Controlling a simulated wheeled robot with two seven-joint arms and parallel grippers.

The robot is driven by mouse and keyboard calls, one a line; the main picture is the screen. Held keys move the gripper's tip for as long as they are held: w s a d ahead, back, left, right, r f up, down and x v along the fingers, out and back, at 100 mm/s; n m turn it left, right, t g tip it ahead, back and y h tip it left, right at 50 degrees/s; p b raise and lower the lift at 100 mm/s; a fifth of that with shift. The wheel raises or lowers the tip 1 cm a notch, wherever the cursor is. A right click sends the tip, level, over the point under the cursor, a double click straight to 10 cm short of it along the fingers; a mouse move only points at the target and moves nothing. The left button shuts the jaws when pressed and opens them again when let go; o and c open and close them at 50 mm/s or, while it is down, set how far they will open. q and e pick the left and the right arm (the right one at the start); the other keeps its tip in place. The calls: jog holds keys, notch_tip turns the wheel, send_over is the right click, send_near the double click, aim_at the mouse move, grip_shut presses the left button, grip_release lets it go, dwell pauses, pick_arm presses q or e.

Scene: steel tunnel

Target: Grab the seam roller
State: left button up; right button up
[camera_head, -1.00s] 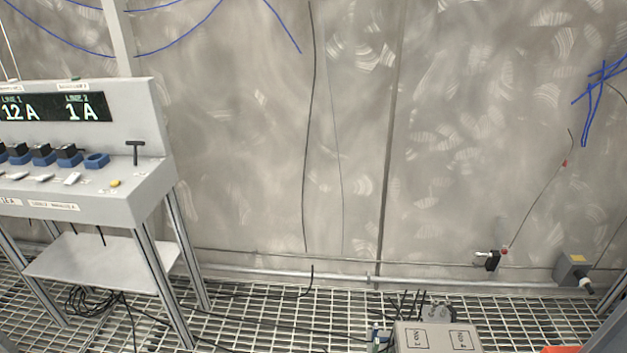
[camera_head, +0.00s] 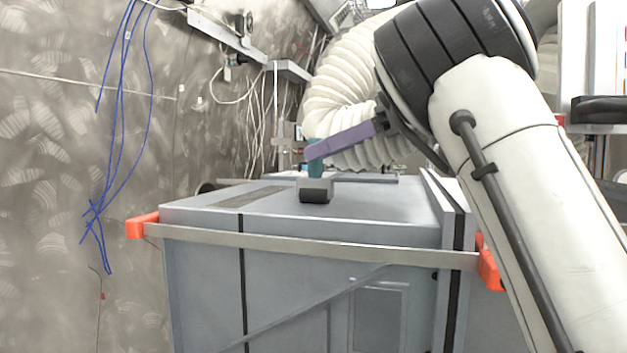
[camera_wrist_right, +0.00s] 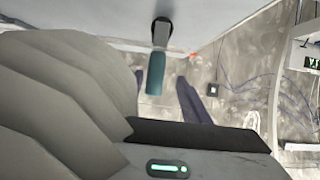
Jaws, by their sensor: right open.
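The seam roller stands on top of a grey cabinet in the head view, with a grey and black head (camera_head: 316,189) and a teal handle (camera_head: 315,171) rising from it. My right gripper (camera_head: 309,152) reaches in from the right, its purple finger crossing at the upper end of the handle. In the right wrist view the teal handle (camera_wrist_right: 155,74) and the dark roller head (camera_wrist_right: 161,33) are seen clear of the fingers. Contact cannot be told. My left gripper is not in view.
The grey cabinet (camera_head: 300,226) has a metal bar (camera_head: 310,246) with orange end pieces across its front. A white ribbed duct (camera_head: 345,85) runs behind my right arm. Blue cables (camera_head: 125,120) hang on the left wall. The cabinet top around the roller is mostly clear.

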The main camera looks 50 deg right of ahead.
jog(key=x, duration=0.4)
jog(key=p+x, duration=0.1)
jog(key=x, duration=0.2)
jog(key=shift+w+d+f, duration=0.1)
jog(key=shift+w+d, duration=0.15)
jog(key=shift+d, duration=0.15)
grip_shut()
